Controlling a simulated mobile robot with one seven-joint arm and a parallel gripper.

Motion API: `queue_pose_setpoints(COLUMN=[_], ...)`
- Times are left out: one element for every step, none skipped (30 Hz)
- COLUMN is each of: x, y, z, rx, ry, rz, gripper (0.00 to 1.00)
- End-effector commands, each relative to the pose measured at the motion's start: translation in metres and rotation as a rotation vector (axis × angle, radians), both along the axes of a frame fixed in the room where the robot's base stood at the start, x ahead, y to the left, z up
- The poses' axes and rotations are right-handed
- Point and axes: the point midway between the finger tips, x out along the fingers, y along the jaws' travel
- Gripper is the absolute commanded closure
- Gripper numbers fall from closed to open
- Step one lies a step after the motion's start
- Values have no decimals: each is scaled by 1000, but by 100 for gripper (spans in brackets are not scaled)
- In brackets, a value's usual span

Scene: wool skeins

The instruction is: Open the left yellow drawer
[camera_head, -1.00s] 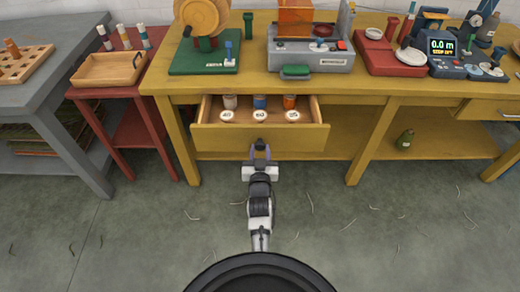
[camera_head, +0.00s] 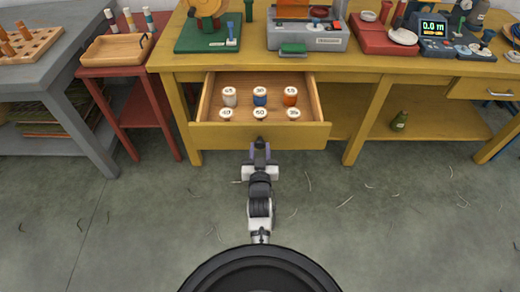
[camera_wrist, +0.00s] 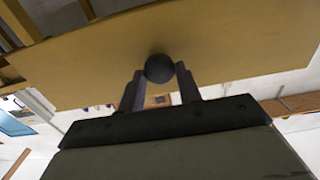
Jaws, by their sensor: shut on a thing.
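The left yellow drawer (camera_head: 215,134) stands pulled out from the yellow bench. Its inside shows, with several numbered spools standing in two rows, among them a blue spool (camera_head: 260,96) and an orange spool (camera_head: 290,96). My gripper (camera_head: 260,148) is at the middle of the drawer front, shut on its dark round knob (camera_head: 260,140). In the wrist view the two fingers of my gripper (camera_wrist: 160,85) hold the knob (camera_wrist: 159,68) from either side, against the yellow drawer front (camera_wrist: 235,55).
The yellow bench (camera_head: 385,68) carries a green-based winder (camera_head: 207,40), a grey machine (camera_head: 308,40) and a meter with a display (camera_head: 434,28). A red side table (camera_head: 122,70) stands left. Floor before the bench is clear apart from scattered strands.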

Motion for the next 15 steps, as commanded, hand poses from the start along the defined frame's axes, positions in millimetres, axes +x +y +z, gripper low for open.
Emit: queue_pose_setpoints(x=[0,0,0,0,0,0,0,0,0,0,0,0,0,0,0], y=[0,0,0,0,0,0,0,0,0,0,0,0,0,0,0], z=[2,2,2,2,2,2,2,2,2,2,2,1,1,1,1], rx=[0,0,0,0,0,0,0,0,0,0,0,0,0,0,0], ry=[-4,-4,-4,-4,-4,-4,-4,-4,-4,-4,-4,-4,-3,-3,-3], rz=[0,0,0,0,0,0,0,0,0,0,0,0,0,0,0], gripper=[100,100,100,100,100,100,100,100,65,61,57,52,48,45,45])
